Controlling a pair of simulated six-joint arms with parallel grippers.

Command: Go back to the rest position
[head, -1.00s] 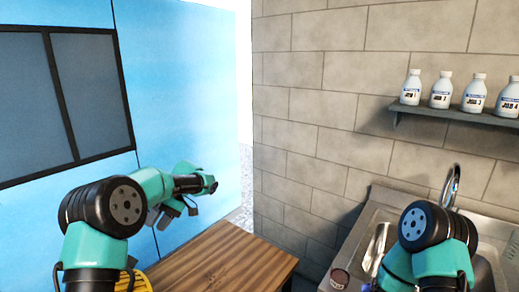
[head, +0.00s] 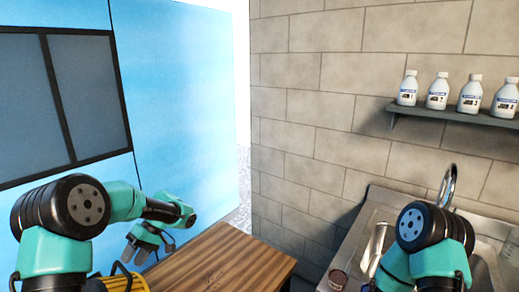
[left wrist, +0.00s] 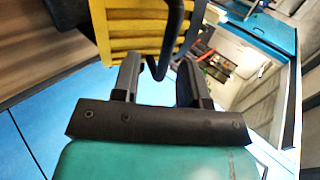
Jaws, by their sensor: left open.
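My left gripper (head: 147,251) hangs with its fingers pointing down, in front of the blue wall and beside the left edge of the wooden table. In the left wrist view its two dark fingers (left wrist: 158,65) are spread apart with nothing held between them. Beyond the fingertips is a yellow slatted object (left wrist: 140,40) with a dark bar or handle; it looks apart from the fingers, but I cannot be sure. My right arm shows at the lower right, in front of the sink; its gripper is out of view.
The wooden table (head: 215,262) has a bare top. A yellow ribbed object (head: 128,283) shows at the bottom left. Several white bottles line a wall shelf (head: 450,112).

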